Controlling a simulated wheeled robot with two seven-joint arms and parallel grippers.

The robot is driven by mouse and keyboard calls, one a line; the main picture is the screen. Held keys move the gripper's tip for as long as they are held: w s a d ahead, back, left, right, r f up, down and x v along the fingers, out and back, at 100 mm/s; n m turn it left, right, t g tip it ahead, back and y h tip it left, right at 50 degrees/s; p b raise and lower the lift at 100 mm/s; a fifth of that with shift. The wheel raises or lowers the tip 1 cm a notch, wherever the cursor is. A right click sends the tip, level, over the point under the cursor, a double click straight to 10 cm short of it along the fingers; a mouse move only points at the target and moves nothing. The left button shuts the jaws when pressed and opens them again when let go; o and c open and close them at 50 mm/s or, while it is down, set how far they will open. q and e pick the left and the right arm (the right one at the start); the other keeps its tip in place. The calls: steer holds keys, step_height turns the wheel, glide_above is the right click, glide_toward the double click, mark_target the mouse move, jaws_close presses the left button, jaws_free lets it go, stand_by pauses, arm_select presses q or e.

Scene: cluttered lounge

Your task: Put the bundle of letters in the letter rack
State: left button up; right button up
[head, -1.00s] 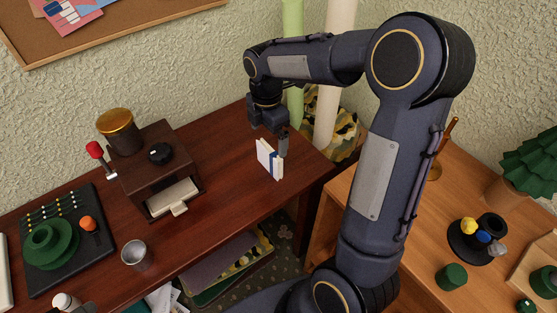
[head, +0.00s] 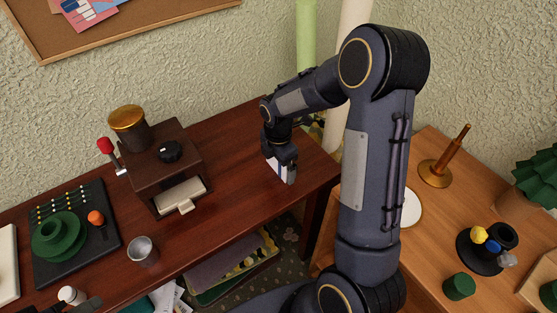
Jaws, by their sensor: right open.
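The bundle of letters (head: 276,168), white with a blue band, stands near the right end of the dark red-brown desk. It is mostly hidden by my right gripper (head: 285,178). The gripper is open, pointing down, with its fingers at the bundle; white and blue show beside and between the fingers. I cannot tell whether the fingers touch it. I cannot make out a letter rack in this view.
A wooden grinder (head: 162,165) with an open drawer stands on the desk (head: 228,180). A metal cup (head: 142,251) and a black tray (head: 103,243) with green dishes are at left. A lower table at right holds a brass pestle (head: 440,165) and a green jar (head: 459,286). The desk between grinder and bundle is clear.

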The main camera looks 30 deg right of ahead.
steer(key=c, duration=0.8)
